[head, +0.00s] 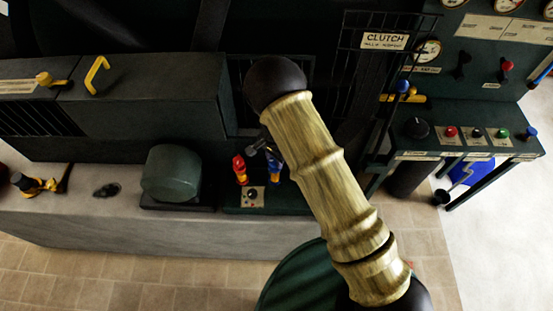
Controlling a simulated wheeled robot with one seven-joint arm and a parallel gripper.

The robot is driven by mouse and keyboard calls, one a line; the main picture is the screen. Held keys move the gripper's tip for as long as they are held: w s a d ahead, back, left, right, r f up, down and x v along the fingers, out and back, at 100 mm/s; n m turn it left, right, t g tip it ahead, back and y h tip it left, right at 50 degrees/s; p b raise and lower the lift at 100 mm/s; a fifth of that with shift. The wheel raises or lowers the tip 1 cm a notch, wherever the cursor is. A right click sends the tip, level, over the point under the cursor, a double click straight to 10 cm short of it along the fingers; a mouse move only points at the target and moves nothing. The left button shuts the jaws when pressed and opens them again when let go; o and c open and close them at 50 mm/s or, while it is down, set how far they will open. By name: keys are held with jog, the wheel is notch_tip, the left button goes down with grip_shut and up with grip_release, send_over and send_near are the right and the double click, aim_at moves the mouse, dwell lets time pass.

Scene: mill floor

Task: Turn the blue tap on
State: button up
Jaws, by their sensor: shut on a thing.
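The blue tap (275,168) stands on a low dark stand beside a red tap (239,168). My gripper (266,149) is small in the head view, at the top of the blue tap, and is shut on it. My pale, wood-coloured arm passes in front and hides the right side of the tap and part of my gripper. How far the blue tap's handle is turned cannot be told from here.
A small dial box (252,197) sits just in front of the taps. A dark green rounded housing (171,174) stands to their left on the stone plinth (90,218). A control desk (455,118) with coloured knobs is at the right. Tiled floor lies in front.

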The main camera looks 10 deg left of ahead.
jog(key=shift+w+d, duration=0.25)
jog(key=shift+w, duration=0.1)
jog(key=n+b, duration=0.2)
jog(key=n, duration=0.2)
jog(key=shift+a+b, duration=0.1)
jog(key=shift+b, duration=0.25)
jog(key=n+b, duration=0.2)
jog(key=n, duration=0.2)
jog(key=n+b, duration=0.2)
jog(key=n, duration=0.3)
jog(key=n+b, duration=0.1)
jog(key=n, duration=0.3)
jog(key=shift+r+b, duration=0.15)
jog(key=shift+b, duration=0.2)
jog(key=shift+a+n, duration=0.1)
jog(key=shift+n, duration=0.2)
jog(key=o, duration=1)
jog(key=shift+s, duration=0.1)
